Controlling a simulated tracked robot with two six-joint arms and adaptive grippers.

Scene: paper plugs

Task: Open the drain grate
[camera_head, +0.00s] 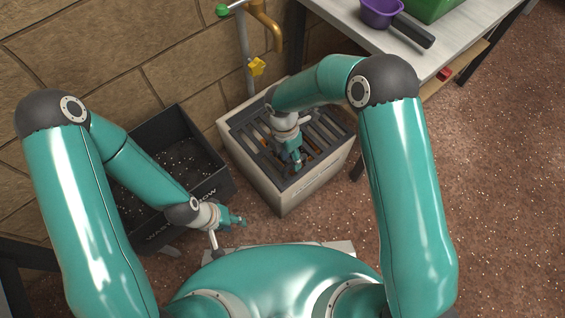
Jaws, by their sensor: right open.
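The drain grate (323,124) is a dark slatted cover on top of a pale box-shaped basin (312,186). It appears to lie flat in the basin's top. Orange-brown bits show between its slats. My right gripper (295,163) is open and points down over the front middle of the grate; I cannot tell whether its fingertips touch the slats. My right wrist and forearm hide part of the grate's back. My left gripper (236,218) is in front of the black bin, left of the basin and apart from the grate; its finger opening is too small to judge.
A black bin (215,182) with pale specks inside stands left of the basin. A brass tap (268,22) and a pipe with a yellow valve handle (257,67) are on the brick wall behind. A table (350,25) with a purple pan (381,12) is at upper right. Open floor lies right.

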